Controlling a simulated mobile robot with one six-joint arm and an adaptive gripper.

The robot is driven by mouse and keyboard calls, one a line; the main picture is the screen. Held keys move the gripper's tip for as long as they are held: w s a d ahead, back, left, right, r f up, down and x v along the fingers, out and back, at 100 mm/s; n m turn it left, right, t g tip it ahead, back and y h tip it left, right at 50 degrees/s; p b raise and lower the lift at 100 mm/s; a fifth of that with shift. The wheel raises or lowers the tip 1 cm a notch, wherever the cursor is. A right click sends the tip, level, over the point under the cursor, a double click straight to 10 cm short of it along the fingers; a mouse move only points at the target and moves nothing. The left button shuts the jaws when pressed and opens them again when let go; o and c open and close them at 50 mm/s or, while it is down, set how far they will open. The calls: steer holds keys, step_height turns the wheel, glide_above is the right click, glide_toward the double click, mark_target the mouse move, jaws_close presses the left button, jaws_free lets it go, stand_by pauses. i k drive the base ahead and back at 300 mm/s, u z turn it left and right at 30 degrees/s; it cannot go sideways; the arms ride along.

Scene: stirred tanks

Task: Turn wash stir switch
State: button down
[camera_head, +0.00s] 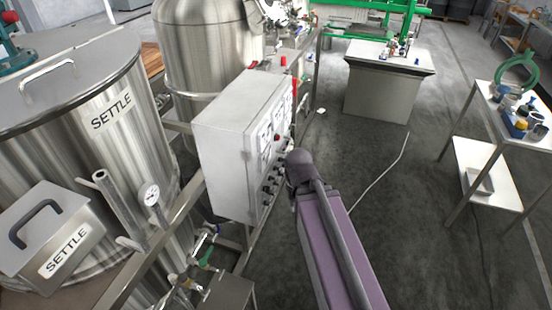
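A light grey control cabinet (228,140) stands left of centre, with its panel face turned to the right and seen at a steep slant. A group of dark switches (271,186) sits low on that face, under white labels or displays (265,138). I cannot read which switch is for the wash stirrer, nor how any switch is turned. My purple arm reaches up from the bottom to beside the panel's right edge. Its dark rounded joint covers the area right of the switches. My gripper is not visible; whether it touches a switch cannot be told.
A large steel tank marked SETTLE (110,112) fills the left, with a gauge (151,194) and pipework near it. Another steel tank (210,50) stands behind the cabinet. A pale workbench (385,98) and a white trolley (487,175) stand right. Open floor (430,235) lies between.

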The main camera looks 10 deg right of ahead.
mark_target(267, 189)
steer(key=u, duration=0.45)
steer(key=k, duration=1.35)
steer(key=u, duration=0.15)
steer(key=i, duration=0.85)
steer(key=u, duration=0.1)
